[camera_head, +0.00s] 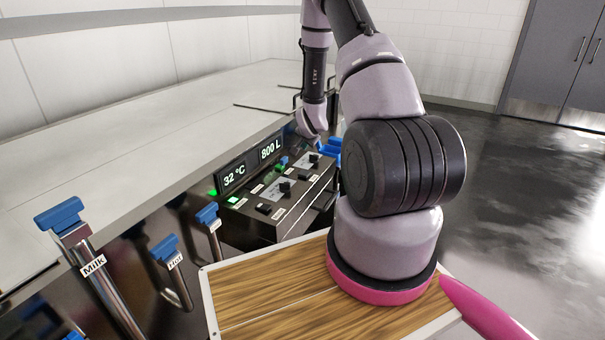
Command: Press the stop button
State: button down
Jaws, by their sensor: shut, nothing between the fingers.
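The control panel (238,228) is a dark sloped box with several small buttons, knobs and white labels. A lit green button (233,200) is at its near left, and a dark button (263,208) is just right of it. The labels are too small to read, so I cannot tell which one is the stop button. My arm reaches over the panel's far end, and its pale wrist link (311,121) hangs near the far end of the panel. My gripper's fingers do not show; they are hidden or out of view.
Displays reading 32 °C (233,175) and 800 L (270,147) stand behind the panel. Blue-handled valves, one labelled Milk (92,265), stand at lower left. A long grey vat top (130,100) lies behind. Open floor (530,200) is on the right.

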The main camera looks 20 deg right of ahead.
aim_at(304, 174)
jog(key=shift+f, duration=5.25)
jog(key=shift+r, duration=0.85)
jog(key=shift+r, duration=2.5)
